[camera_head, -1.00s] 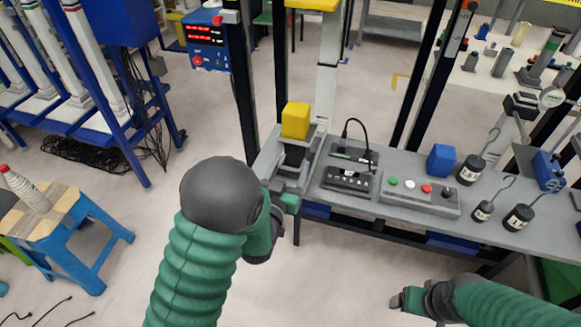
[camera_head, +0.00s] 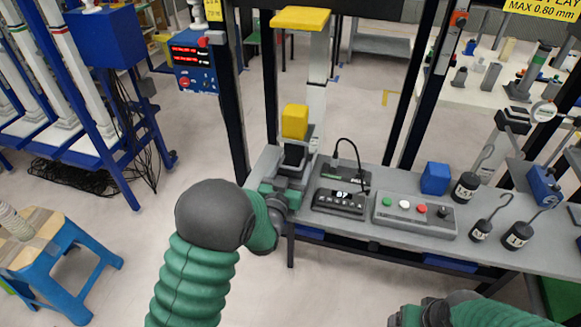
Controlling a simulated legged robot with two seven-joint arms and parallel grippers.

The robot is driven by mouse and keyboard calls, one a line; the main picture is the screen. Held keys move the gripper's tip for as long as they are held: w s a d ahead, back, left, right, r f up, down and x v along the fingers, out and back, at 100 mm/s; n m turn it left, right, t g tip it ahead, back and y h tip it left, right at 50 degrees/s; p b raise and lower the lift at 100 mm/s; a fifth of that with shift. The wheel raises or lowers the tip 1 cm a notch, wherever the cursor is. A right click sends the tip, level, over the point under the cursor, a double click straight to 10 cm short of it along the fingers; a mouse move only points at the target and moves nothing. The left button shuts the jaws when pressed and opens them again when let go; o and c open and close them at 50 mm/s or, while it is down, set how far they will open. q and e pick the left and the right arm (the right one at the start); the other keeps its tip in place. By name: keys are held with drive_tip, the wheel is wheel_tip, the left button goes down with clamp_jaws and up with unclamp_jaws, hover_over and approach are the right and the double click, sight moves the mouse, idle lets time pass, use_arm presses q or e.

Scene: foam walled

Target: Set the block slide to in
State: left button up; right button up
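The block slide (camera_head: 291,172) is a grey slide at the left end of the bench. A yellow block (camera_head: 294,122) stands upright on a dark holder on it, in front of the pale upright and below the yellow press head (camera_head: 300,18). My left gripper (camera_head: 268,189) is at the near-left end of the slide, touching or very close to it. My dark wrist and green arm partly hide its fingers, so its opening is unclear. My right gripper (camera_head: 408,316) is at the bottom edge, away from the slide, and partly cut off.
A small black display box (camera_head: 340,203) and a button panel (camera_head: 415,215) sit right of the slide. Dark posts rise behind the bench. A blue stool (camera_head: 80,255) is at left.

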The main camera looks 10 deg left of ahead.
use_arm(q)
drive_tip(key=shift+r, duration=0.1)
drive_tip(key=shift+s, duration=0.45)
drive_tip(key=s, duration=0.7)
drive_tip(key=s+p, duration=0.1)
drive_tip(key=s, duration=0.3)
drive_tip(key=shift+a, duration=0.25)
drive_tip(key=s+p, duration=0.5)
drive_tip(key=p, duration=0.2)
drive_tip(key=shift+p, duration=0.4)
drive_tip(key=shift+w, duration=0.1)
drive_tip(key=shift+c, duration=0.2)
